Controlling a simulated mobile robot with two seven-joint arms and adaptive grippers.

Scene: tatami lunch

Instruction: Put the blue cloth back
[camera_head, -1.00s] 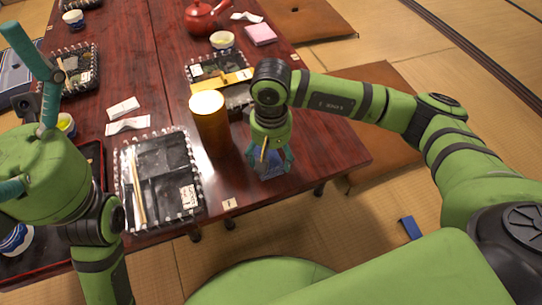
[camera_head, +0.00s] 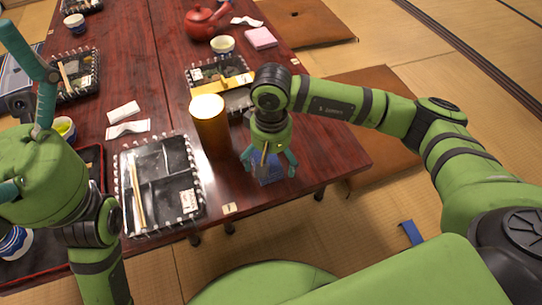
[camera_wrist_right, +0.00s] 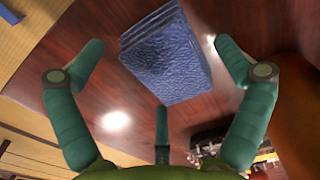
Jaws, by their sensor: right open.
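The blue cloth (camera_head: 268,173) is a folded block on the table's near right corner, right of the tall amber cylinder. In the right wrist view the cloth (camera_wrist_right: 165,52) lies on the dark red wood between and beyond my spread fingers, with a gap on each side. My right gripper (camera_head: 269,165) is open and points down over it; its fingers partly hide the cloth in the head view. They also show in the right wrist view (camera_wrist_right: 160,78), holding nothing. My left gripper (camera_head: 28,125) is at the left edge, its fingers spread wide and partly cut off.
The glowing amber cylinder (camera_head: 209,128) stands close left of my right gripper. A black divided tray (camera_head: 165,205) lies further left, another tray (camera_head: 205,74) behind. A red teapot (camera_head: 203,22) and pink cloth (camera_head: 261,38) are far back. A blue strip (camera_head: 411,232) lies on the tatami.

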